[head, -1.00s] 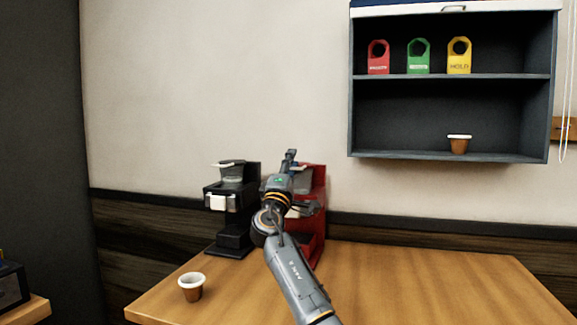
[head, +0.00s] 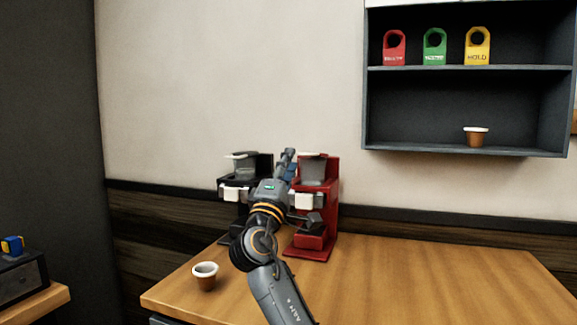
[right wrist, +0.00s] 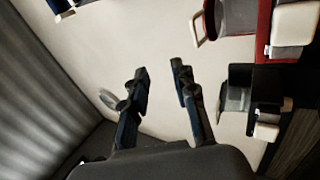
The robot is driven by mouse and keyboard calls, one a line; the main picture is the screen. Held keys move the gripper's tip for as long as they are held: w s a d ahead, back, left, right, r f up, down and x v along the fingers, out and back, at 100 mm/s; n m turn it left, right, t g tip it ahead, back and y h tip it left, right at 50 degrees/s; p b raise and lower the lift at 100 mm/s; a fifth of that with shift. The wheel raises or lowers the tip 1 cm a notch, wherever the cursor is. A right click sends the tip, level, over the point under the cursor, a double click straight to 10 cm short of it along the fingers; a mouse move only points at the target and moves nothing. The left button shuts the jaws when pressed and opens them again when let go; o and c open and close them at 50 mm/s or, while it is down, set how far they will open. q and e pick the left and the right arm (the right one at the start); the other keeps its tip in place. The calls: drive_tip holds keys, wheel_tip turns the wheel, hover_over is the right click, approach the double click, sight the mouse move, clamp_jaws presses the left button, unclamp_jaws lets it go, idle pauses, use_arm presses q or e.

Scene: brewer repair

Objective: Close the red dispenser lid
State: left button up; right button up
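The red dispenser (head: 328,195) stands at the back of the wooden table, with a clear grey container (head: 313,172) at its top. A pale rim (head: 311,155) shows on that container; I cannot tell clearly how the lid sits. In the right wrist view the red dispenser (right wrist: 264,28) is at the top right, with a thin pale loop (right wrist: 197,29) sticking out. My right gripper (head: 288,158) is raised just left of the red dispenser, in front of the gap beside the black machine. Its fingers (right wrist: 162,78) are apart and empty. My left gripper is out of view.
A black machine (head: 232,190) stands left of the red one, close to my right arm. A brown cup (head: 205,277) is at the table's front left. A wall shelf (head: 460,68) holds red, green and yellow tags and another cup (head: 476,137). The table's right side is clear.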

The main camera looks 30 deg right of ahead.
sight(312, 154)
drive_tip(key=shift+r, duration=0.1)
drive_tip(key=c, duration=0.4)
drive_tip(key=shift+r+m+p, duration=0.4)
drive_tip(key=shift+m+p, duration=0.2)
drive_tip(key=shift+p, duration=0.1)
clamp_jaws()
wheel_tip(312, 154, up, 3)
drive_tip(key=s+a+m+g+y+p, duration=0.25)
drive_tip(key=m+g+y+p, duration=0.2)
drive_tip(key=m+p, duration=1.1)
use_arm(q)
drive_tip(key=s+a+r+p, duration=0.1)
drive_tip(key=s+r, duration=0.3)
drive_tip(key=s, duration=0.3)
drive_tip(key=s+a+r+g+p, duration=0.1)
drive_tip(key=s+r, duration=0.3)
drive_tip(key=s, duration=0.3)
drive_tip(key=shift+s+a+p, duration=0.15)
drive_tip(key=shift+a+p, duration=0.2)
use_arm(e)
drive_tip(key=w+d+f+m, duration=0.1)
drive_tip(key=w+d+f, duration=0.1)
drive_tip(key=w+d, duration=0.6)
drive_tip(key=shift+w+d+f+t, duration=0.15)
drive_tip(key=shift+w+d+t, duration=0.25)
drive_tip(key=shift+d, duration=0.45)
